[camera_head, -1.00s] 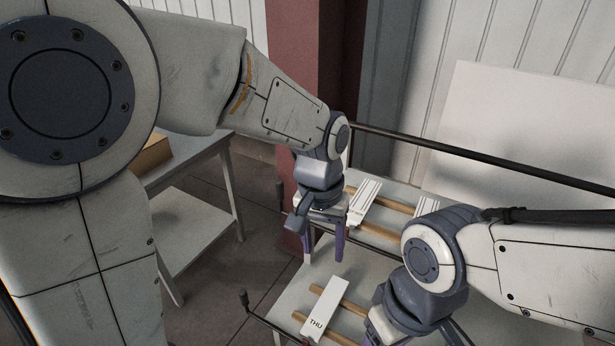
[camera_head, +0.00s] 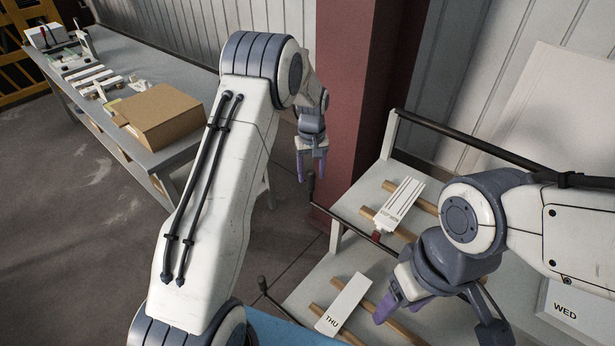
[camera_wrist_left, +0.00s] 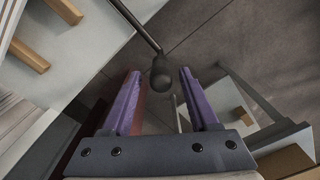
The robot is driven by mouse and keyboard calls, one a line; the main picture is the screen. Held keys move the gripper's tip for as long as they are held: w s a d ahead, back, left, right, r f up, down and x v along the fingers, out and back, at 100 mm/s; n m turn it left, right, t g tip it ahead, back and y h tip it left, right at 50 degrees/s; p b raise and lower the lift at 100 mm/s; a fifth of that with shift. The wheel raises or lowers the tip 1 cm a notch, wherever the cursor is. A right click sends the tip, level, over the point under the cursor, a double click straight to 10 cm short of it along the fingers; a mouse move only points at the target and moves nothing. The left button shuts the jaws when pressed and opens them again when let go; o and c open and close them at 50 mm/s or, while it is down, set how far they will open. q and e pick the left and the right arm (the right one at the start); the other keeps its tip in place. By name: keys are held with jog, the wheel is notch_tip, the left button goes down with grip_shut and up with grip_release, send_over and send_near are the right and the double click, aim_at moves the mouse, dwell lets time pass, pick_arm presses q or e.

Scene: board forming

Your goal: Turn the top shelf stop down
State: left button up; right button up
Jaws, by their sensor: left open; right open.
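The top shelf stop is a thin dark rod with a rounded knob (camera_head: 311,181) at its end, at the left end of the upper shelf (camera_head: 345,208). My left gripper (camera_head: 311,166) points down just above this knob, with its purple fingers open. In the left wrist view the knob (camera_wrist_left: 160,76) shows between the two open fingers (camera_wrist_left: 158,90), and the rod runs up and left from it. I cannot tell whether either finger touches it. My right gripper (camera_head: 428,308) is open over the lower shelf, partly hidden by its own wrist.
A white plate (camera_head: 400,203) lies on wooden rails on the upper shelf. A plate marked THU (camera_head: 345,303) lies on the lower shelf. A lower stop knob (camera_head: 262,284) sticks out at the left. A red column (camera_head: 343,100) stands behind. A workbench (camera_head: 185,88) carries a cardboard box (camera_head: 158,116).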

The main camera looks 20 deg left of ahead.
aim_at(313, 181)
pick_arm(q)
jog(key=shift+d+f+p, duration=0.1)
jog(key=shift+f+p, duration=0.3)
jog(key=shift+f, duration=1.55)
grip_shut()
jog(key=shift+w+d+r, duration=0.1)
jog(key=shift+w, duration=0.05)
